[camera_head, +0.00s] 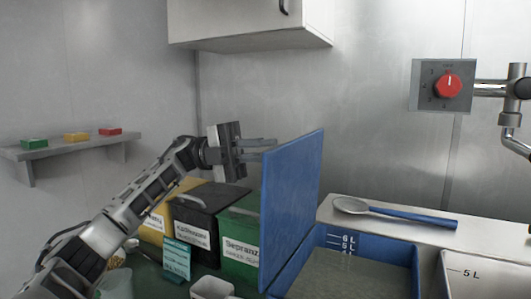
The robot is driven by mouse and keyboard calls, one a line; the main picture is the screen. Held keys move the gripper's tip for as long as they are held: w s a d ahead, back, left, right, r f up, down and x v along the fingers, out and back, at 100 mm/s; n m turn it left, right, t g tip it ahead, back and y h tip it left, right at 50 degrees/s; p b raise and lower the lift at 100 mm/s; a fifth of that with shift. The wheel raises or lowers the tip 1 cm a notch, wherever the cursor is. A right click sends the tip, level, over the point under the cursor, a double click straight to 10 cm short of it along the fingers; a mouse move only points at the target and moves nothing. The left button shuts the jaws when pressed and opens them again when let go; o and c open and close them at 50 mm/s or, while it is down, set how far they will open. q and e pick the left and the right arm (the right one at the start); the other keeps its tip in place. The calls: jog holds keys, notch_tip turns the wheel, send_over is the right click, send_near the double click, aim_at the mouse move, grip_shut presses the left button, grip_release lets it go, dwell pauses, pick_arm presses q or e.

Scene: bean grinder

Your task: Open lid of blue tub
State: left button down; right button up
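The blue tub (415,262) sits at the lower right, with white litre marks on its inner wall. Its blue lid (290,195) stands upright, raised at the tub's left side, and the tub's inside shows. A grey-brown surface shows inside the tub. My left gripper (268,147) is at the upper left edge of the lid, with its fingers pointing right towards it. I cannot tell whether the fingertips touch the lid. The two fingers look close together, and whether they are shut is unclear. My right gripper is not in view.
Yellow, black (208,205) and green (238,232) labelled bins stand left of the lid. A blue-handled spoon (400,213) lies on the ledge behind the tub. A white tub (490,275) is at the right. A red knob (447,86) and metal pipe are above; a cabinet (250,25) hangs overhead.

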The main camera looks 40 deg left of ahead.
pick_arm(q)
jog(key=c, duration=1.5)
grip_release()
jog(key=shift+v, duration=8)
